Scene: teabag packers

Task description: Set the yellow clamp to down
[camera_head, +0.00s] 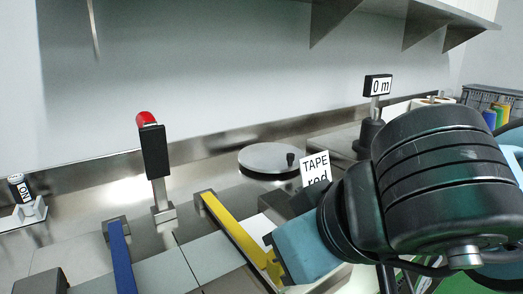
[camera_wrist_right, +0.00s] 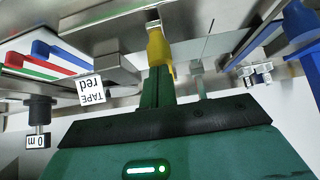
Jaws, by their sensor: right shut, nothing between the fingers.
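The yellow clamp (camera_head: 232,228) is a long yellow bar in the head view, running from a grey block on the steel bench towards the front. Its near end is beside my right gripper's teal body and partly hidden by it. In the right wrist view the yellow clamp (camera_wrist_right: 158,47) shows end-on, straight ahead of the fingertips. My right gripper (camera_wrist_right: 157,76) is shut with nothing between its fingers. Its tips are at the yellow part; I cannot tell whether they touch. My left gripper is in neither view.
A blue bar (camera_head: 120,255) lies left of the yellow clamp. A black post with a red top (camera_head: 154,152) stands behind them. A round steel disc (camera_head: 270,158), a "TAPE red" sign (camera_head: 315,170) and a "0 m" display (camera_head: 378,86) are further right. A shelf (camera_head: 420,14) overhangs the back.

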